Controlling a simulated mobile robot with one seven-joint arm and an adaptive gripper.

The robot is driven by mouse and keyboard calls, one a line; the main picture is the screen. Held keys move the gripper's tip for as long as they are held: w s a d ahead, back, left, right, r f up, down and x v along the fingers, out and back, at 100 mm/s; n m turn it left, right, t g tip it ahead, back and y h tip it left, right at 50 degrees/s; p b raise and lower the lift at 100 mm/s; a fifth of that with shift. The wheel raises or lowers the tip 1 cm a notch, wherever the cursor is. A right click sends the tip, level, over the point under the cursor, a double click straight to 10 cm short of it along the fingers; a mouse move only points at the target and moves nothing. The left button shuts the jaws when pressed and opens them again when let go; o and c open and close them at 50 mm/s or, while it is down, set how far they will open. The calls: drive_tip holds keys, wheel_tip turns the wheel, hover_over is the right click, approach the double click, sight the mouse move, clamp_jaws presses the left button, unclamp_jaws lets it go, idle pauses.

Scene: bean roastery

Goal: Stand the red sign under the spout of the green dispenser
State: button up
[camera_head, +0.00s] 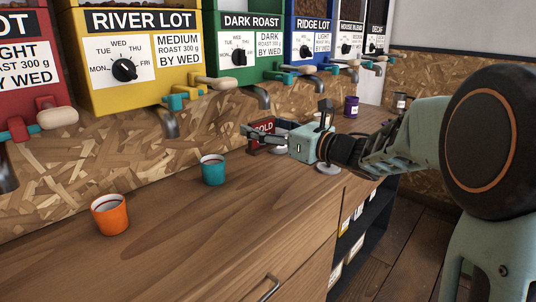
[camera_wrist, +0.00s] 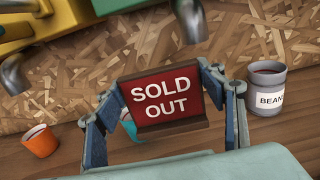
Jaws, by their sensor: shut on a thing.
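The red sign (camera_head: 263,131) reads "SOLD OUT" and is upright between the fingers of my gripper (camera_head: 268,136). In the wrist view the sign (camera_wrist: 165,98) faces me, with a finger closed on each side. The green dispenser (camera_head: 253,38), labelled "DARK ROAST", is on the wall. Its grey spout (camera_head: 262,98) hangs above the sign and slightly left in the head view. In the wrist view a grey spout (camera_wrist: 190,22) points down just above and behind the sign. I cannot tell whether the sign's base touches the counter.
A teal cup (camera_head: 213,170) stands left of the sign on the wooden counter (camera_head: 160,245), with an orange cup (camera_head: 110,214) further left. A grey can labelled "BEAN" (camera_wrist: 266,88) stands right of the sign. A purple can (camera_head: 351,107) is further right. The front counter is clear.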

drive_tip(key=w+f, duration=0.2)
drive_tip(key=f, duration=0.1)
drive_tip(key=w+f+b, duration=0.1)
drive_tip(key=w+f, duration=0.1)
drive_tip(key=f, duration=0.1)
drive_tip(key=w+f+b, duration=0.1)
drive_tip(key=w+f, duration=0.2)
drive_tip(key=f, duration=0.1)
drive_tip(key=shift+r, duration=0.1)
drive_tip(key=o, duration=1.2)
drive_tip(key=shift+c, duration=0.2)
drive_tip(key=p+v, duration=0.1)
drive_tip(key=v, duration=1.1)
drive_tip(key=shift+s, duration=0.1)
